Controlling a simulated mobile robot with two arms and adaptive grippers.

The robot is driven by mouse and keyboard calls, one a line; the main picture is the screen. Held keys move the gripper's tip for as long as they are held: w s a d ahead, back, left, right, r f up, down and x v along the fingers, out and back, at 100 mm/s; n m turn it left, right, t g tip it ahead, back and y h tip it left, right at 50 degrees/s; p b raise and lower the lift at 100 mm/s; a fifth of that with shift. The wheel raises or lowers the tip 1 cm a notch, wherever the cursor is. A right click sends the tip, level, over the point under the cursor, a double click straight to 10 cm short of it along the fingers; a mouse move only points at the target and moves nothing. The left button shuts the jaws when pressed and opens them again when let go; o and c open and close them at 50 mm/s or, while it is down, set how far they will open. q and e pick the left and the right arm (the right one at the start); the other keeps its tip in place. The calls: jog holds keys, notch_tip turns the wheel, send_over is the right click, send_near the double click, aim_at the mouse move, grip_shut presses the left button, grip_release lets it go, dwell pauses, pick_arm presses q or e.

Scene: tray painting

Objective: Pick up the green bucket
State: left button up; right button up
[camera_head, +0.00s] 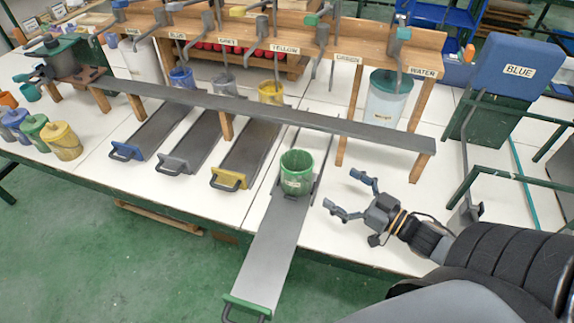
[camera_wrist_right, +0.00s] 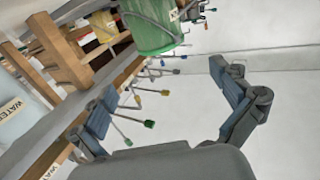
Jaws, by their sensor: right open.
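The green bucket (camera_head: 297,173) stands upright near the inner end of a pulled-out grey slide tray (camera_head: 262,245) with a green front edge, in the head view. My right gripper (camera_head: 346,196) is open and empty to the right of the bucket, with its fingers pointing toward it and a gap between. In the right wrist view the green bucket (camera_wrist_right: 152,28) shows at the top, beyond the open fingers (camera_wrist_right: 165,100), and its upper part is cut off by the frame. My left gripper is not in view.
A wooden rack with a long grey bar (camera_head: 270,115) runs behind the bucket. Blue, grey and yellow trays (camera_head: 240,155) lie to the left. Several buckets (camera_head: 60,140) stand at the far left. A lidded water container (camera_head: 387,100) stands behind. White table (camera_head: 345,245) is clear around my gripper.

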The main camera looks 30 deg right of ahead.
aim_at(310, 168)
jog(key=x, duration=0.7)
jog(key=shift+w, duration=0.15)
jog(key=shift+w+a+p, duration=0.25)
jog(key=shift+w+p, duration=0.05)
jog(key=shift+w, duration=0.35)
jog(key=x, duration=0.4)
jog(key=shift+w+f+p, duration=0.1)
jog(key=shift+f+p, duration=0.1)
jog(key=shift+p, duration=0.1)
jog(key=shift+w+a, duration=0.2)
jog(key=shift+w, duration=0.05)
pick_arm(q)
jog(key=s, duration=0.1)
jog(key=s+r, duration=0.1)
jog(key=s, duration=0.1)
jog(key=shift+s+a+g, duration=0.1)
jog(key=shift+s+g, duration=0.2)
